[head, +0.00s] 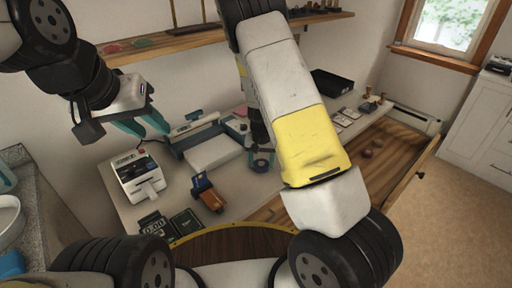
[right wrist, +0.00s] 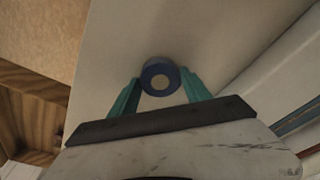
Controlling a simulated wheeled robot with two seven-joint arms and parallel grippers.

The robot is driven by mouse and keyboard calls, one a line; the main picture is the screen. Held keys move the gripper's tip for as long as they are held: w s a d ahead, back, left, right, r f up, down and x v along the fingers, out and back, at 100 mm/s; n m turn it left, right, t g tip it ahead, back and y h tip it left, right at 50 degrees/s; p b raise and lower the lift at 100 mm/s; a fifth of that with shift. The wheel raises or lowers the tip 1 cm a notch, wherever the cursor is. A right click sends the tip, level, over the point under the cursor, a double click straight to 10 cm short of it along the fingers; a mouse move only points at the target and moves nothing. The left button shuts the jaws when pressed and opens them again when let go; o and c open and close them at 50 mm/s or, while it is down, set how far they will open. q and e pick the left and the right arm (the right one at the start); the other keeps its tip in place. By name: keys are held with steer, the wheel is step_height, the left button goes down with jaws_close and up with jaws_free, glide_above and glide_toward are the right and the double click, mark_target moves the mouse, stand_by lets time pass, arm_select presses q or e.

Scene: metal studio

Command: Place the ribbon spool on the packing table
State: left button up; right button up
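My right arm hides much of the table's middle. My left gripper (head: 143,122) is empty, its teal fingers apart, above the table's left end.
A white label printer (head: 138,176), a blue-and-white machine (head: 207,142), a tape dispenser (head: 207,194) and a small scale (head: 153,226) stand on the left part of the table. A black tray (head: 332,85) stands farther back. An open wooden drawer (head: 395,150) juts out at right.

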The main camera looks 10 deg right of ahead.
mark_target(261, 167)
steer(key=o, duration=0.4)
steer(key=shift+c, duration=0.2)
steer(key=shift+r, duration=0.1)
steer(key=s+r+y, duration=0.1)
steer(key=s+r, duration=0.3)
steer(key=r, duration=0.5)
steer(key=s+r+n+t+y, duration=0.1)
steer(key=s+r+y, duration=0.1)
steer(key=s+r, duration=0.5)
steer(key=s+r+y, duration=0.1)
steer(key=s+r, duration=0.1)
steer(key=r, duration=1)
steer(key=s+d+r+n+t, duration=0.1)
steer(key=s+r, duration=0.2)
steer(key=s, duration=0.3)
steer(key=s+d+r+t+h, duration=0.1)
steer(key=s+r+t, duration=0.1)
steer(key=s+r, duration=0.2)
steer(key=s, duration=0.3)
steer(key=shift+d+r+n, duration=0.15)
steer(key=shift+n, duration=0.25)
